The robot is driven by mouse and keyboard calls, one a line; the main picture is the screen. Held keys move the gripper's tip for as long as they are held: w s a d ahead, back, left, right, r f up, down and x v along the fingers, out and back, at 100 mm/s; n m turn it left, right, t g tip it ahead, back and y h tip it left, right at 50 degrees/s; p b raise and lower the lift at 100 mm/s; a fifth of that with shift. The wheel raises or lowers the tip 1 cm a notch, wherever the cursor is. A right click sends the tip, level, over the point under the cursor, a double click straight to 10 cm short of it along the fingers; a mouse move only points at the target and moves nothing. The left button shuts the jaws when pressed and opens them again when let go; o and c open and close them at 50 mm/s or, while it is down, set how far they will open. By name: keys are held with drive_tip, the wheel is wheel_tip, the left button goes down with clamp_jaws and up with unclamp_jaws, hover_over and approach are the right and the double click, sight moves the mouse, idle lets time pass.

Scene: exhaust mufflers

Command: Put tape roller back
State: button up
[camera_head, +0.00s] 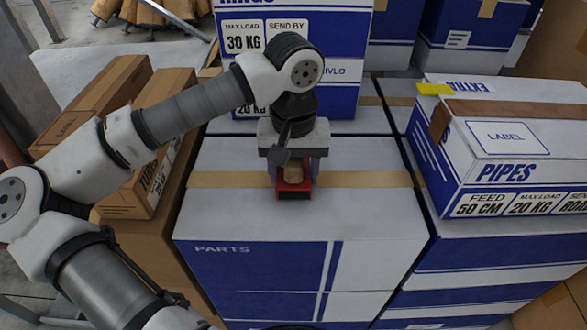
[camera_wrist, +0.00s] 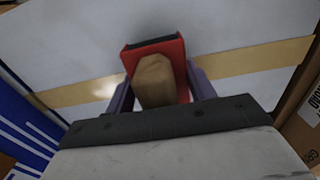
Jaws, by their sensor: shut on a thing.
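The tape roller shows a red body with a dark front edge and a tan roll (camera_head: 293,174). It is at the middle of the head view, over the tape strip of the white and blue PARTS box (camera_head: 240,270). In the wrist view the tape roller (camera_wrist: 155,80) sits between two purple-grey fingers. My gripper (camera_head: 293,168) points down and is shut on the tape roller from both sides. Whether the tape roller touches the box top is hard to tell. Its upper part is hidden by the gripper body.
A white and blue PIPES box (camera_head: 520,140) stands higher at the right. Another tall blue box (camera_head: 345,60) stands behind the gripper. Brown cartons (camera_head: 150,150) are at the left. The front of the PARTS box top is clear.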

drive_tip(key=shift+f, duration=0.2)
drive_tip(key=o, duration=1.2)
drive_tip(key=shift+r, duration=0.15)
wheel_tip(320, 180, up, 12)
drive_tip(key=shift+r+p, duration=0.1)
drive_tip(key=shift+p, duration=0.85)
